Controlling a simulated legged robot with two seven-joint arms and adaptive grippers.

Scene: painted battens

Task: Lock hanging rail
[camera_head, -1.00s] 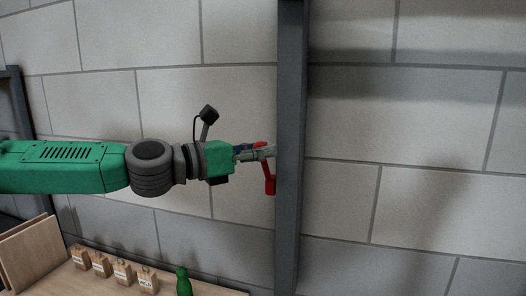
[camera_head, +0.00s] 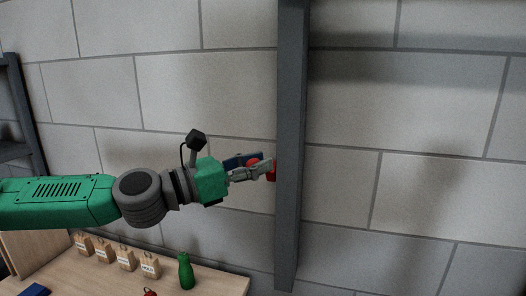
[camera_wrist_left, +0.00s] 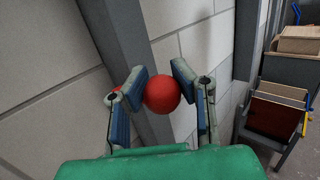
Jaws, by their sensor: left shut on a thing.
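A dark grey upright rail (camera_head: 291,150) stands in front of the block wall, and it also shows in the left wrist view (camera_wrist_left: 125,45). A red part (camera_head: 271,171) sits at the rail's left side. A round red knob (camera_wrist_left: 162,93) lies between the two blue-padded fingers of my left gripper (camera_head: 258,170). The gripper is shut on this knob, just left of the rail. The fingers partly hide the knob and its link to the rail in the head view. My right gripper is in neither view.
A wooden bench (camera_head: 215,284) at lower left carries several small tagged wooden blocks (camera_head: 125,259) and a green bottle (camera_head: 186,270). A dark shelf frame (camera_head: 20,110) stands at far left. The wall right of the rail is clear.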

